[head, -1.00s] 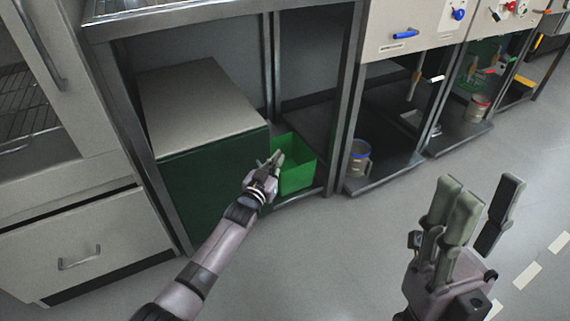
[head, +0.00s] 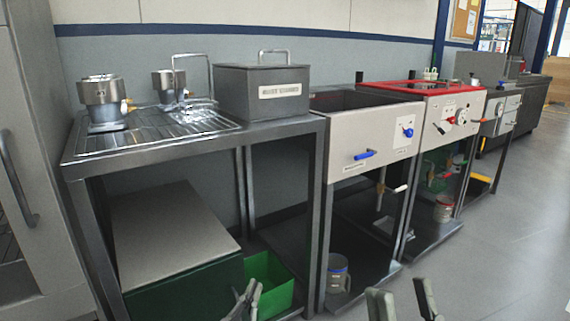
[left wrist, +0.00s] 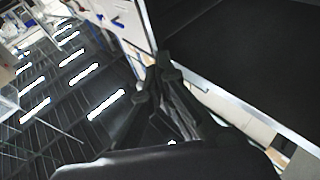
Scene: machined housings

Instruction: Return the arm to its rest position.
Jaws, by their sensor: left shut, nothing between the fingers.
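My left gripper (head: 245,298) is at the bottom of the head view, beside the green bin as seen from here. Its fingers are together and nothing shows between them. In the left wrist view its dark fingers (left wrist: 160,95) show, also empty. My right gripper (head: 403,301) shows only its fingertips at the bottom edge of the head view. They stand apart with nothing between them. Most of both arms is out of the head view.
A metal bench (head: 170,150) stands ahead, with metal housings (head: 103,100) and a dark lidded box (head: 262,93) on top. A green bin (head: 272,285) sits below, beside a green-fronted box (head: 185,297). Wash stations run rightward. Floor (head: 500,240) at right is clear.

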